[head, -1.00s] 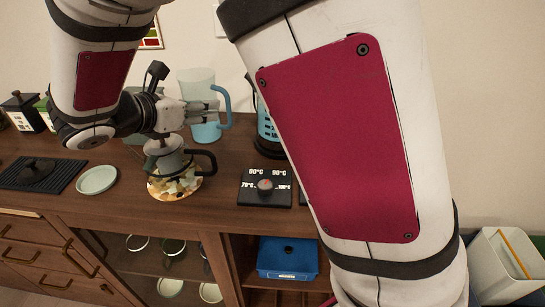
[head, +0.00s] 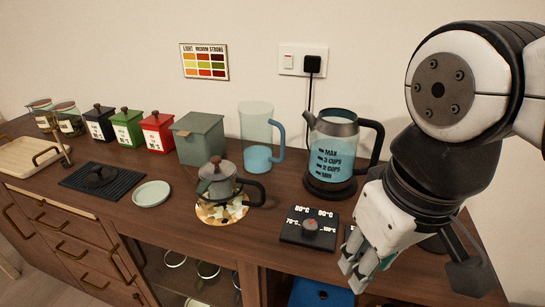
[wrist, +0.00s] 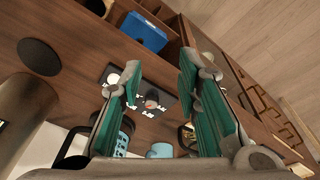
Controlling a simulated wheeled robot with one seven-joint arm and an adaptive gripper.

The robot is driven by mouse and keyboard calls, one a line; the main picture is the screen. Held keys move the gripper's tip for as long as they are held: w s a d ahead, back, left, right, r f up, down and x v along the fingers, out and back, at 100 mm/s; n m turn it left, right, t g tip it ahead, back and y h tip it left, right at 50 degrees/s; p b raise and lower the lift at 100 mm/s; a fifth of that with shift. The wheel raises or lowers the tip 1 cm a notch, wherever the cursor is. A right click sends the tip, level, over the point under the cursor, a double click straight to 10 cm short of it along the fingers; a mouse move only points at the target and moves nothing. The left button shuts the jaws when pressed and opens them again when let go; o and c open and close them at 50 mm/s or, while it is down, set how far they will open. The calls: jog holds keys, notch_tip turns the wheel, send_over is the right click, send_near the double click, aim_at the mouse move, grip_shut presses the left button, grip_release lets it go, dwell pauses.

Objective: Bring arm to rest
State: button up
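My gripper (head: 354,274) is at the right of the head view, in front of the counter's right part and pointing down. In the wrist view my gripper (wrist: 160,95) shows its two green-padded fingers spread apart with nothing between them. The teapot (head: 217,180), grey with a dark handle, stands upright on a patterned round mat (head: 208,212), well left of my gripper. The kettle (head: 333,148) with blue water markings stands on its dark base behind my gripper.
A black temperature panel (head: 310,231) with a knob lies just left of my gripper. A glass pitcher (head: 257,140), a green-grey box (head: 197,139), several canisters (head: 157,130) and a pale saucer (head: 152,194) stand further left. A blue bin (wrist: 142,32) sits on a shelf below.

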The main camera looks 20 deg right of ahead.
jog(key=shift+s+a+f+m+y, duration=0.1)
jog(key=shift+s+a+m+y, duration=0.15)
jog(key=shift+a+m+y, duration=0.05)
notch_tip(320, 180, up, 11)
jog(key=t+p, duration=0.2)
jog(key=p, duration=0.7)
jog(key=shift+d+p, duration=0.2)
jog(key=shift+p, duration=0.15)
